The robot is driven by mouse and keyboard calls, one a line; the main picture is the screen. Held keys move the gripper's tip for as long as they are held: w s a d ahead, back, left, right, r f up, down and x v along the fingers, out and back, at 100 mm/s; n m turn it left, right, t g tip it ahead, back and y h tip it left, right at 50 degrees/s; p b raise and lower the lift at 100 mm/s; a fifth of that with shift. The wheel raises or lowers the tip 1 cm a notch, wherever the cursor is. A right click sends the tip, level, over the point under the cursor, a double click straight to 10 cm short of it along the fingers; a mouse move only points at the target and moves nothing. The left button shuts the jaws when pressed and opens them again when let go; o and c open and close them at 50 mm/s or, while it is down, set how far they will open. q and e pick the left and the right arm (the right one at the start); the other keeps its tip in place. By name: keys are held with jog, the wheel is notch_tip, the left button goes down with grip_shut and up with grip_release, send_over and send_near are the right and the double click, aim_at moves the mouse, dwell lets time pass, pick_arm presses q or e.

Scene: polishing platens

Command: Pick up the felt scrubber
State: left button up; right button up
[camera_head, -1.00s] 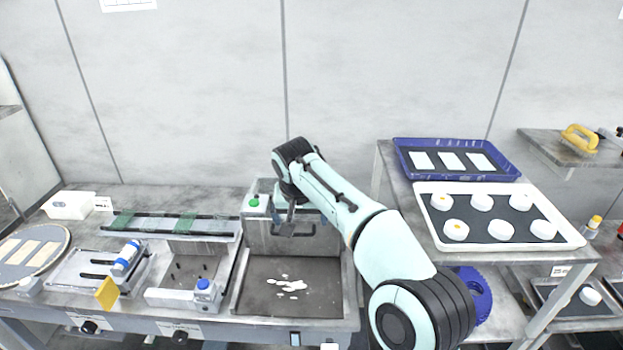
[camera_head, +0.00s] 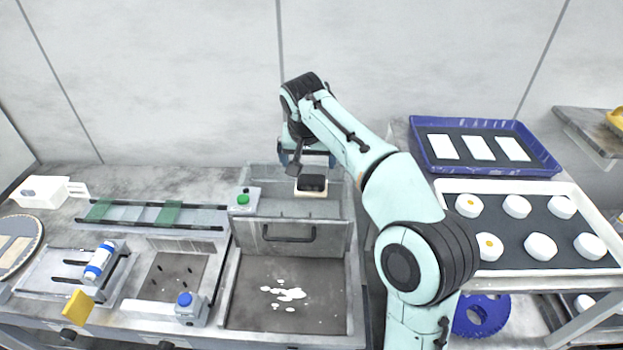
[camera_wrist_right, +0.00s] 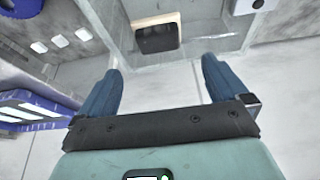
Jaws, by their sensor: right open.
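The felt scrubber (camera_head: 312,187), a dark block on a cream pad, sits in the grey compartment at the back of the polishing station. It also shows in the right wrist view (camera_wrist_right: 158,36), at the top, beyond the fingertips. My right gripper (camera_head: 312,164) is above and behind it in the head view, partly hidden by its own wrist. In the right wrist view its blue fingers (camera_wrist_right: 162,66) are spread wide with nothing between them. The scrubber appears apart from the fingers and roughly centred in line with the gap. My left gripper is not in view.
A grey panel with a handle (camera_head: 289,238) stands in front of the compartment. The platen (camera_head: 250,312) before it bears white slurry. A green-button box (camera_head: 243,199) is to the left. A white-rimmed tray of white pucks (camera_head: 447,273) and a blue tray (camera_head: 424,152) are to the right.

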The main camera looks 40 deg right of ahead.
aim_at(311, 179)
jog(key=x, duration=0.6)
jog(key=shift+s+f, duration=0.1)
jog(key=shift+s, duration=0.1)
jog(key=shift+w+d+x, duration=0.15)
jog(key=shift+x, duration=1.45)
jog(key=shift+w+d+x, duration=0.1)
jog(key=shift+d+x, duration=0.05)
jog(key=shift+x, duration=1.4)
jog(key=shift+r, duration=0.2)
jog(key=shift+s, duration=0.15)
jog(key=c, duration=0.8)
